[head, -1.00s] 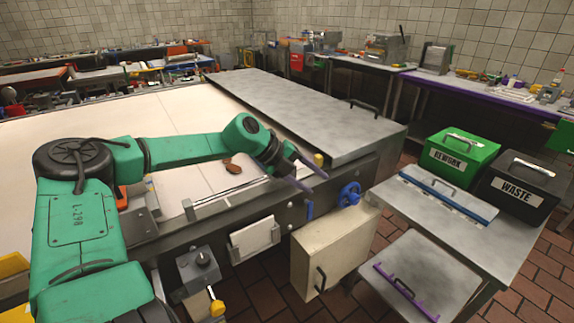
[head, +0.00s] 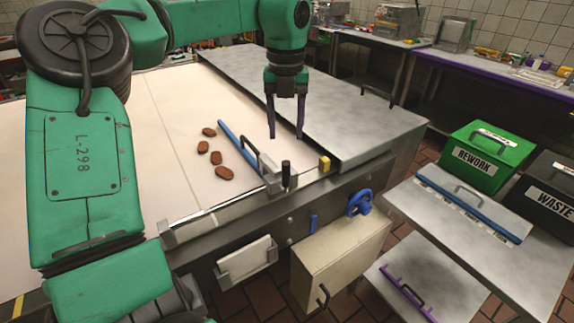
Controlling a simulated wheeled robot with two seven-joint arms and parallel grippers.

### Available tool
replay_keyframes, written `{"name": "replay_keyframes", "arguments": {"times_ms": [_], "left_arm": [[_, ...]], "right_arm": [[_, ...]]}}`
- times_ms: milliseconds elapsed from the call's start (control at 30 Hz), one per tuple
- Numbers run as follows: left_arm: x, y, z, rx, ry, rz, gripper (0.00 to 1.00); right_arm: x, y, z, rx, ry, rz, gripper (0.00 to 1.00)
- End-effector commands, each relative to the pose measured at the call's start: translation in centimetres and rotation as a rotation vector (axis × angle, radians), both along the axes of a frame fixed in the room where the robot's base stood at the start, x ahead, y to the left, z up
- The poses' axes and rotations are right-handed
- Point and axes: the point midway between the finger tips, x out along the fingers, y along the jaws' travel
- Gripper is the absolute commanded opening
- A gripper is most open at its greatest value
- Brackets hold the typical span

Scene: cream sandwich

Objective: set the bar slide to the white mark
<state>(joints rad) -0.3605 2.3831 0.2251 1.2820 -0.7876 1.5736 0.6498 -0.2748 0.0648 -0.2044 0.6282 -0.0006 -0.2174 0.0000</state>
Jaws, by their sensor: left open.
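The bar slide is a grey carriage (head: 274,182) with an upright black knob (head: 286,172), sitting on a metal rail (head: 215,211) along the near edge of the belt. A blue bar (head: 236,144) with a dark handle runs from it across the pale belt. A yellow block (head: 324,164) stands on the rail just right of the carriage. I cannot make out the white mark clearly. My left gripper (head: 285,134) points down with its fingers apart and empty, above the carriage and knob in the picture, touching neither. My right gripper is not in view.
Several brown oval biscuits (head: 216,158) lie on the belt (head: 150,140) left of the blue bar. A grey metal cover (head: 330,115) lies behind the bar. A blue handwheel (head: 360,202) and cream box (head: 340,250) are below. Green rework (head: 488,150) and black waste bins stand right.

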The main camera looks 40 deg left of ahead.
Motion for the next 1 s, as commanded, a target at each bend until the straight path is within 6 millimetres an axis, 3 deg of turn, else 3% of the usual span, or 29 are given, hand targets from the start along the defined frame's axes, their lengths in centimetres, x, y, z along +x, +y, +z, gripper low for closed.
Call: {"name": "replay_keyframes", "arguments": {"times_ms": [267, 500, 600, 833, 867, 1000], "left_arm": [[-0.2, -0.1, -7.1, -0.005, 0.005, -0.002, 0.57], [-0.1, -0.1, -12.1, -0.003, 0.001, -0.001, 0.57], [-0.1, -0.2, -12.9, -0.004, -0.001, -0.001, 0.57], [-0.1, -0.2, -13.1, -0.004, -0.002, -0.001, 0.57], [-0.1, -0.2, -13.1, -0.004, -0.002, -0.001, 0.49], [-0.1, -0.1, -13.1, -0.004, -0.002, -0.001, 0.00]], "right_arm": [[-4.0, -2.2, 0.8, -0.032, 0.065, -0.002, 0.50], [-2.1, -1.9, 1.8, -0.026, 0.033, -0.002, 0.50], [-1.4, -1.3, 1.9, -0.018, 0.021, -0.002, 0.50], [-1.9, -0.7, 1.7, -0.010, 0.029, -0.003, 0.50], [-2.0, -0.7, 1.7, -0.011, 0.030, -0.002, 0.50], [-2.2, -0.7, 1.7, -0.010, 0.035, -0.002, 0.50]]}}
